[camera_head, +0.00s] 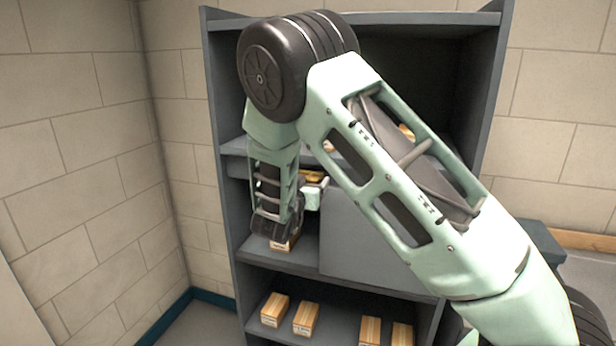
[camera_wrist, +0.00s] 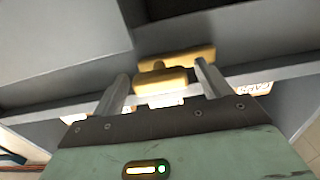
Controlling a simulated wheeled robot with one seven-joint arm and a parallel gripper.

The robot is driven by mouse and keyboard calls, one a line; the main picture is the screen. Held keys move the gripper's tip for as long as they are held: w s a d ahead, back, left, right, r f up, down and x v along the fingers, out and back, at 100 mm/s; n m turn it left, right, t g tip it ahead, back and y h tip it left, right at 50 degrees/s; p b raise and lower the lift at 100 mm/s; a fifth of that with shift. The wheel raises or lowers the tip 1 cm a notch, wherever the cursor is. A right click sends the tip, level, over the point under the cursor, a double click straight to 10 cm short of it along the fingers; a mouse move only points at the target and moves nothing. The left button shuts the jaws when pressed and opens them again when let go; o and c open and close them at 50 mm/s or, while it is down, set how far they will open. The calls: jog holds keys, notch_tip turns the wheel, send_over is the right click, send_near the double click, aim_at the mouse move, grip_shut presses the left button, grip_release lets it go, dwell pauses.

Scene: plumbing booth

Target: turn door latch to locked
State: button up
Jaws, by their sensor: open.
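The brass door latch (camera_wrist: 172,80) shows in the wrist view between the two fingers of my gripper (camera_wrist: 162,72). It has a longer bar behind and a shorter thumb-piece in front, both lying roughly level in the picture. The fingers are open and stand one on each side of the thumb-piece; I cannot tell whether either touches it. In the head view a small part of the brass latch (camera_head: 312,175) shows beside my wrist, and my arm hides most of the gripper. A smooth grey panel (camera_head: 362,240), perhaps the door, is right of it.
A grey shelf unit (camera_head: 222,130) surrounds my forearm. Several wooden blocks (camera_head: 305,318) stand on its lower shelf, and one block (camera_head: 284,242) sits below my wrist. Block walls close in at the left and behind. The floor at lower left is clear.

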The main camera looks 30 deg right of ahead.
jog(key=shift+w+d, duration=0.2)
jog(key=shift+d, duration=0.1)
jog(key=c, duration=1.4)
jog(key=shift+n, duration=0.3)
jog(key=shift+n+p, duration=0.75)
jog(key=shift+n, duration=0.45)
jog(key=shift+n+p, duration=0.6)
jog(key=shift+n, duration=0.8)
